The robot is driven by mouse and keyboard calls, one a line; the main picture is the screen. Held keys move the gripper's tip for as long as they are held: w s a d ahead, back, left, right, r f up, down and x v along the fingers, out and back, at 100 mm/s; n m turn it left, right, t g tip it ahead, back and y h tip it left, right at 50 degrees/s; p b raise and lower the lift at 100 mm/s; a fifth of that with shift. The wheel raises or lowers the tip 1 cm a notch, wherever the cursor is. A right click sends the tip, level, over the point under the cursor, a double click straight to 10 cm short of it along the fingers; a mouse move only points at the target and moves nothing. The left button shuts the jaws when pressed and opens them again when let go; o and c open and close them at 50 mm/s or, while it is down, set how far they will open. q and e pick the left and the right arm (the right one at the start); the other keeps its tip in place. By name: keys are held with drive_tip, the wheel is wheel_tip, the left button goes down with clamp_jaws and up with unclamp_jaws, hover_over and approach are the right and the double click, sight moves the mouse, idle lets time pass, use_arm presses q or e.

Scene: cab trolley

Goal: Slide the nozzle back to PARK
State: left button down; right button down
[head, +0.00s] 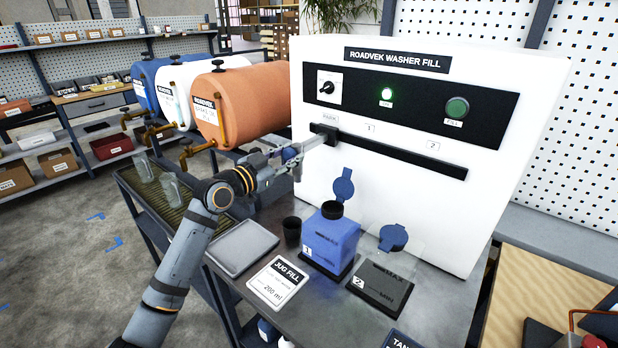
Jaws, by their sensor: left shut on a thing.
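The black rail (410,154) runs across the white washer fill panel (500,180), sloping down to the right. The nozzle's black carriage (323,130) is at the rail's left end, just under the PARK label (329,117). A pale nozzle arm (313,143) sticks out from it toward my left gripper (291,154). My left gripper is shut on the nozzle's outer end, which shows blue between the fingers and is mostly hidden by them. My right gripper is not in view.
Pad 2 (380,287) has a clear container with a blue lid. A grey tray (242,247), a small black cup (292,231) and a JUG FILL card (278,283) lie nearby. Orange, white and blue drums stand behind my arm.

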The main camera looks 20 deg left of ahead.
use_arm(q)
drive_tip(key=shift+w+a+f, duration=0.2)
drive_tip(key=shift+a, duration=0.35)
drive_tip(key=shift+r, duration=0.3)
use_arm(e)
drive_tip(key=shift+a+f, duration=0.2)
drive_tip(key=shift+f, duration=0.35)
use_arm(q)
drive_tip(key=c, duration=1.3)
unclamp_jaws()
drive_tip(key=o, duration=0.4)
drive_tip(key=shift+w+a+f, duration=0.1)
drive_tip(key=shift+a+f, duration=0.05)
drive_tip(key=shift+a, duration=0.1)
drive_tip(key=shift+d, duration=0.1)
drive_tip(key=shift+v, duration=3.75)
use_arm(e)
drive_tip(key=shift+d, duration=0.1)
